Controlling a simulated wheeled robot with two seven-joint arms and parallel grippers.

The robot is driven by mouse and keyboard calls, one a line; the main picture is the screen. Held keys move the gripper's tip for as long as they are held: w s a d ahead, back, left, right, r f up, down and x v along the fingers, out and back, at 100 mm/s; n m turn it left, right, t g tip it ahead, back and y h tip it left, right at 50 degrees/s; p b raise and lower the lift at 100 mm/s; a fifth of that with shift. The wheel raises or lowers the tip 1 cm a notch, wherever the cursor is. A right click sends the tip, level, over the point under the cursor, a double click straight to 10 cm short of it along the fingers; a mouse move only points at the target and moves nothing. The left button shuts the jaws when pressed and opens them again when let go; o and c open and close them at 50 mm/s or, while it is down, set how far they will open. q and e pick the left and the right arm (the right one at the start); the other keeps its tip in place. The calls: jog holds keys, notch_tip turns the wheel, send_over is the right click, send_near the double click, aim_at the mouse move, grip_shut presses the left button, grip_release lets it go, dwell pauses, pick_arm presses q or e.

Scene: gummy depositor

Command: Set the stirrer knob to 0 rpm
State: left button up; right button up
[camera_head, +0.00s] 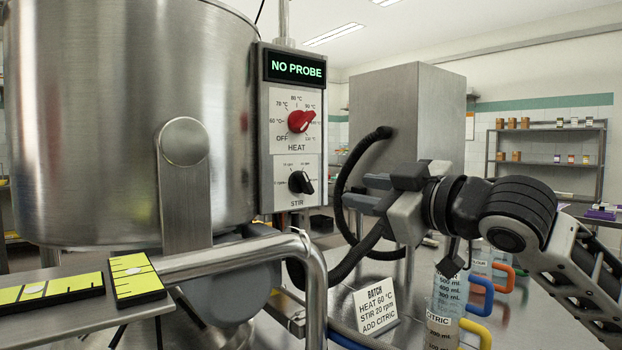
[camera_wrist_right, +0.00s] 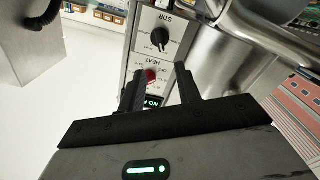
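The black stirrer knob (camera_head: 300,183) sits on the STIR plate, low on the control panel (camera_head: 265,150). A small pale mark shows on its lower right side; its exact setting is too small to read. It also shows in the right wrist view (camera_wrist_right: 160,39), beyond the fingers. My right gripper (camera_head: 357,189) is to the right of the panel, fingers toward it, apart from the knob. In the right wrist view, its two fingers (camera_wrist_right: 159,72) are spread with nothing held between them. My left gripper is not in view.
The red HEAT knob (camera_head: 300,121) is just above the STIR plate. A steel kettle (camera_head: 110,120) stands left of the panel. A bent pipe (camera_head: 240,254) and a black hose (camera_head: 345,190) run nearby. Jugs with coloured handles (camera_head: 443,300) stand below my right arm.

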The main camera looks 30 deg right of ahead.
jog(key=p, duration=0.2)
send_near(308, 182)
jog(key=w, duration=0.6)
jog(key=shift+w+a+f, duration=0.15)
jog(key=shift+w+a, duration=0.15)
jog(key=shift+w, duration=0.1)
jog(key=shift+w+a, duration=0.1)
jog(key=shift+w, duration=0.65)
grip_shut()
